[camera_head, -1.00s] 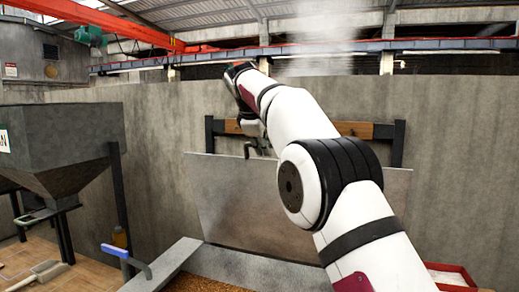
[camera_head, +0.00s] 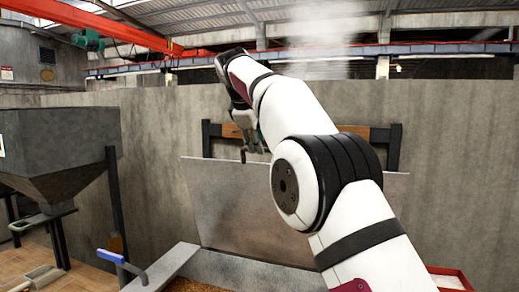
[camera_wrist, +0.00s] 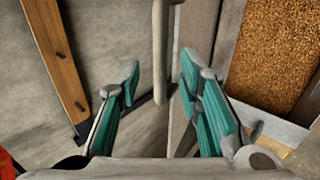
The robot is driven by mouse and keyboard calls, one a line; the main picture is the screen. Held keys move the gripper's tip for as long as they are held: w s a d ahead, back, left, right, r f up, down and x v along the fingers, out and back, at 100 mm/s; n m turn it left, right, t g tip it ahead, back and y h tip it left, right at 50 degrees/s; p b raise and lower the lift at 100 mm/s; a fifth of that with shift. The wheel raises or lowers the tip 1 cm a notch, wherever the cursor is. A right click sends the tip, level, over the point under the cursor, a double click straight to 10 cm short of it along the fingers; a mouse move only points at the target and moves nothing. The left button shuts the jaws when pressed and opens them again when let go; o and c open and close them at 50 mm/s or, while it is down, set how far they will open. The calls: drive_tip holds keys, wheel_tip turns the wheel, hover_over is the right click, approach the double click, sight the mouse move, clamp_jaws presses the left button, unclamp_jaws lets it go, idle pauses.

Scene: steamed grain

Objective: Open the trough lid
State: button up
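The trough lid (camera_head: 225,200) is a flat grey metal panel. It stands raised and steeply tilted at the back of the trough (camera_head: 178,262), in front of a wooden beam. My gripper (camera_head: 251,146) is at the lid's top edge, partly hidden by my arm. In the wrist view, my gripper (camera_wrist: 160,78) has its two teal fingers spread apart. A pale bar-like handle (camera_wrist: 160,45) runs between them, with gaps on both sides. The lid shows nearly edge-on (camera_wrist: 193,28) there. Brown grain (camera_wrist: 275,55) lies in the trough on the right.
A wooden beam (camera_head: 356,130) on dark posts stands behind the lid, before a concrete wall (camera_head: 450,130). A grey hopper (camera_head: 55,150) stands at left. A blue-gripped lever (camera_head: 110,256) is near the trough's left corner. A red-rimmed tray (camera_head: 447,272) is at lower right.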

drive_tip(key=shift+v, duration=1.5)
drive_tip(key=s+d+f+m+g+y, duration=0.1)
drive_tip(key=s+d+m, duration=0.2)
drive_tip(key=s+d, duration=0.5)
drive_tip(key=s+d+m+g+y, duration=0.1)
drive_tip(key=s+d+m, duration=0.25)
drive_tip(key=s, duration=0.95)
drive_tip(key=s+d+f+m, duration=0.2)
drive_tip(key=s+f+m, duration=0.1)
drive_tip(key=s+f, duration=0.7)
drive_tip(key=s+d+f+m+y, duration=0.1)
drive_tip(key=s+f+m, duration=0.3)
drive_tip(key=s+f, duration=0.7)
drive_tip(key=s+d, duration=0.1)
drive_tip(key=s, duration=0.4)
drive_tip(key=shift+g, duration=0.3)
